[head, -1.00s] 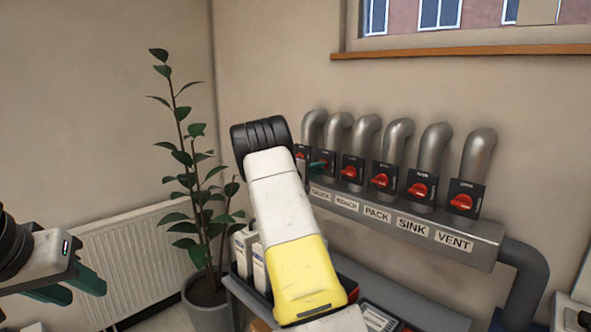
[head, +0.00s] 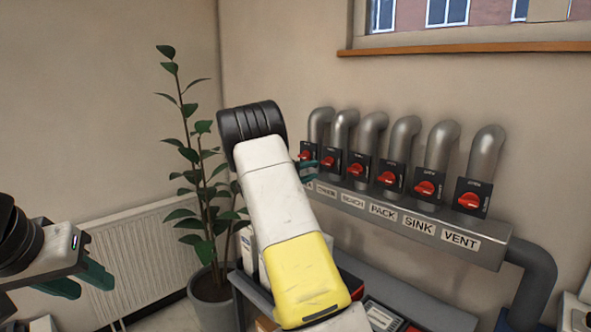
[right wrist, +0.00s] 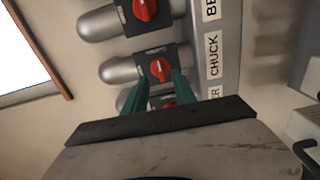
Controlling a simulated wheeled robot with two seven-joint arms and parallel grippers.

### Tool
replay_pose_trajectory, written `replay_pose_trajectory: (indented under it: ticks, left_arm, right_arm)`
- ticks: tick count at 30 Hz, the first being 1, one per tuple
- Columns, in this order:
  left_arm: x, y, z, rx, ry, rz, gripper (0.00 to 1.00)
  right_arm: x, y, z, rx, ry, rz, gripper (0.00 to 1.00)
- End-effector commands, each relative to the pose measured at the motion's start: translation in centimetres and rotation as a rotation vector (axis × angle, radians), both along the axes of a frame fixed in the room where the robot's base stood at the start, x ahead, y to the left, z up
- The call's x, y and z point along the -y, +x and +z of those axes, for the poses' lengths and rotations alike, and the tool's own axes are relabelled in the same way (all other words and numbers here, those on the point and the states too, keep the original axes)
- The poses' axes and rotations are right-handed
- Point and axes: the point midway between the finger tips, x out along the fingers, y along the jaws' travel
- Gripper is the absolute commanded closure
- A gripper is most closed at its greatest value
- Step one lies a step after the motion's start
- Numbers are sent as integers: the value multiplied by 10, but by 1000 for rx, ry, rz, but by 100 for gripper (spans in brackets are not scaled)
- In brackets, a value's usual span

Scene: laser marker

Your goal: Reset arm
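My right arm (head: 282,205), white with a yellow section, reaches up in the middle of the head view toward the row of switches. My right gripper (head: 309,171), with green fingers, is mostly hidden behind this arm, close to the leftmost switches. In the right wrist view its fingers (right wrist: 160,82) stand apart, one on each side of a dark switch plate with a red knob (right wrist: 168,103); contact cannot be told. My left gripper (head: 82,281) is at the left edge of the head view, green fingers apart and empty.
A grey duct (head: 420,222) on the wall carries several pipes and red switches, labelled CHUCK, BENCH, PACK, SINK and VENT. A potted plant (head: 210,250) and a radiator (head: 130,250) stand at left. A bench (head: 420,300) with boxes lies below the duct.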

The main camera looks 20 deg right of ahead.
Motion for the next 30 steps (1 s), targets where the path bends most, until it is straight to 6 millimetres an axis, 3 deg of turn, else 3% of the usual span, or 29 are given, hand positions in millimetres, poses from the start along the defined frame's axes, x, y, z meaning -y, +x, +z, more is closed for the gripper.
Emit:
replay_pose_trajectory:
  ticks: [17, 20, 25, 30]
  left_arm:
    - [0, 0, 0, 0, 0, 0, 64]
    - [0, 0, 0, 0, 0, 0, 64]
    - [0, 0, 0, 0, 0, 0, 64]
    - [0, 0, 0, 0, 0, 0, 64]
  right_arm:
    - [-1, -7, 2, 1, 19, -13, 67]
    - [7, -29, 5, -1, 97, -58, 67]
    - [10, -101, 4, -16, 380, -170, 67]
    - [-20, -177, -1, -38, 710, -215, 67]
